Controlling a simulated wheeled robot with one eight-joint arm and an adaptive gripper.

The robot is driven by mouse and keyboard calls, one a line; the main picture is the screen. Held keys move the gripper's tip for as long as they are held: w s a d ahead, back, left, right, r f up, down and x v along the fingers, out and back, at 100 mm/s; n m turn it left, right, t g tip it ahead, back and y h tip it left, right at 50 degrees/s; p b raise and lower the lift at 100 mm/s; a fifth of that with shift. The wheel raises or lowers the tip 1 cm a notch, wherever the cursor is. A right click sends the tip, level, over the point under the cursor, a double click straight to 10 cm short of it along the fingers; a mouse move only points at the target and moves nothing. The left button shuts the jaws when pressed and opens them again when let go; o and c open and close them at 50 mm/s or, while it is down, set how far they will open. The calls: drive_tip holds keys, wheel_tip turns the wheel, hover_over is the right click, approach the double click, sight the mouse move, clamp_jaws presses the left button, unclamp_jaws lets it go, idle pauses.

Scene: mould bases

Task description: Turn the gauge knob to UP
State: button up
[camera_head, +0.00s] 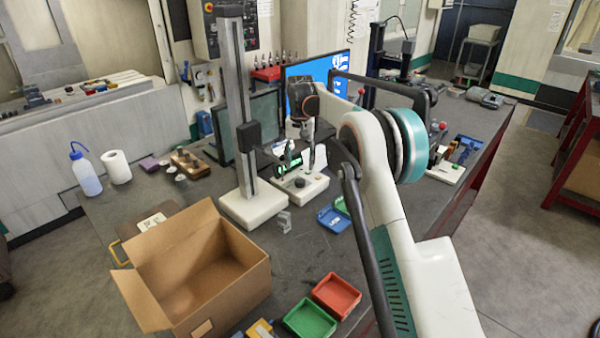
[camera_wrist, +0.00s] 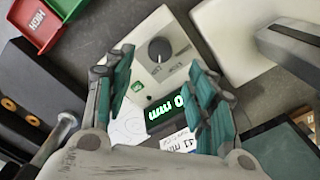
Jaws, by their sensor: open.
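The gauge base (camera_head: 303,188) is a pale block on the table, beside the tall column stand. Its dark round knob (camera_head: 300,183) sits on top. In the wrist view the knob (camera_wrist: 160,49) is dark grey with a pointer ridge and sits beyond my fingertips, untouched. A green-lit display (camera_wrist: 168,108) shows between my fingers, partly hidden. My gripper (camera_wrist: 158,80) is open and empty, with teal-padded fingers apart on either side of the display. In the head view my gripper (camera_head: 305,150) hangs over the gauge. The lettering around the knob is too small to read.
A tall column stand (camera_head: 240,110) on a white base rises left of the gauge. An open cardboard box (camera_head: 200,270), a green tray (camera_head: 309,319) and a red tray (camera_head: 336,296) stand at the front. Blue and green trays (camera_head: 333,217) lie right of the gauge. A monitor (camera_head: 318,75) stands behind.

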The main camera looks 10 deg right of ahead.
drive_tip(key=shift+r, duration=2.1)
drive_tip(key=s+d+r+t+b, duration=0.1)
drive_tip(key=s+r, duration=0.3)
drive_tip(key=s, duration=0.4)
drive_tip(key=s+d+r+n+t+b, duration=0.15)
drive_tip(key=s+r, duration=0.25)
drive_tip(key=s, duration=0.4)
drive_tip(key=s+d+r+t+b, duration=0.15)
drive_tip(key=s+r, duration=0.25)
drive_tip(key=s, duration=0.4)
drive_tip(key=s+f+t+b, duration=0.1)
drive_tip(key=s+f, duration=0.3)
drive_tip(key=s, duration=0.4)
drive_tip(key=s+d+f+n+t+b, duration=0.1)
drive_tip(key=s+f, duration=0.4)
drive_tip(key=s, duration=0.4)
drive_tip(key=s+f+t+b, duration=0.1)
drive_tip(key=s+f, duration=0.3)
drive_tip(key=s, duration=0.4)
drive_tip(key=shift+s+d+f, duration=0.15)
drive_tip(key=shift+d+f, duration=0.1)
